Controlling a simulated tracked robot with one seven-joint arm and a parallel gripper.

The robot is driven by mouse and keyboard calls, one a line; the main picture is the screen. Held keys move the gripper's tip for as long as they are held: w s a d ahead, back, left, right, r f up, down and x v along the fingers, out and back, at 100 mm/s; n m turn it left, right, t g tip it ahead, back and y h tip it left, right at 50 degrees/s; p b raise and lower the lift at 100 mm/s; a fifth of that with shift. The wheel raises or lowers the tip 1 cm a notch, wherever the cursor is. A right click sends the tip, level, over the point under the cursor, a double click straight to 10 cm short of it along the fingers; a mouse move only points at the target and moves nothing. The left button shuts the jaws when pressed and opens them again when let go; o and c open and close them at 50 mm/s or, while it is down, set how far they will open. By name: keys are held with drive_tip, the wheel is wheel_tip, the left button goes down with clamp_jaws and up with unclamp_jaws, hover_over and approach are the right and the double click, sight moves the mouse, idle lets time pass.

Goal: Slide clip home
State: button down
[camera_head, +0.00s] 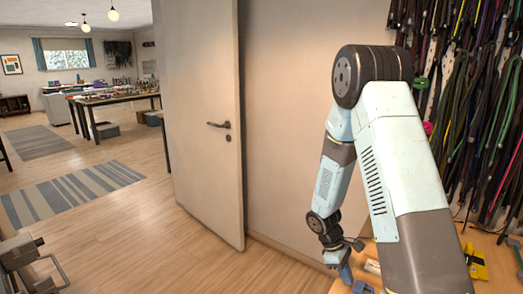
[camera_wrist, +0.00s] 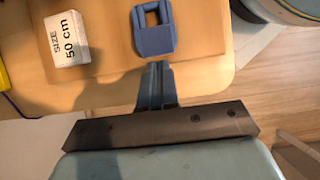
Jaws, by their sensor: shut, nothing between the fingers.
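In the wrist view a blue clip (camera_wrist: 153,42) with a rectangular opening lies on a wooden surface (camera_wrist: 110,75). My gripper (camera_wrist: 157,66) is shut and empty, its blue fingertips just short of the clip's near edge. I cannot tell whether they touch it. In the head view my gripper (camera_head: 346,277) points down at the table at the lower right, and a blue piece (camera_head: 362,287) shows beside it, cut by the bottom edge.
A white block marked "SIZE 50 cm" (camera_wrist: 66,40) stands left of the clip. A dark cord and a yellow item (camera_wrist: 3,78) are at the left edge. In the head view many cords (camera_head: 480,110) hang at right, and a door (camera_head: 200,110) stands open.

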drive_tip(key=shift+s+d, duration=0.75)
drive_tip(key=shift+d, duration=0.3)
drive_tip(key=shift+s+d, duration=0.75)
drive_tip(key=shift+d, duration=0.25)
idle(0.9)
drive_tip(key=shift+r, duration=0.1)
drive_tip(key=shift+v, duration=2.85)
drive_tip(key=shift+w+a, duration=0.1)
drive_tip(key=shift+r, duration=0.15)
wheel_tip(320, 180, up, 9)
drive_tip(key=m+t+y, duration=0.1)
drive_tip(key=m+t, duration=0.1)
drive_tip(key=m, duration=0.1)
wheel_tip(320, 180, up, 18)
drive_tip(key=m+t+y, duration=0.2)
drive_tip(key=m+t, duration=0.2)
drive_tip(key=m, duration=0.1)
hover_over(365, 289)
drive_tip(key=s+a, duration=0.6)
drive_tip(key=s, duration=0.1)
drive_tip(key=s+a+r+m+t+y, duration=0.1)
drive_tip(key=s+a+r+m+t, duration=0.1)
drive_tip(key=s+r, duration=0.4)
drive_tip(key=shift+s+m+t+y, duration=0.3)
drive_tip(key=shift+s+m+t, duration=0.15)
drive_tip(key=shift+s, duration=0.25)
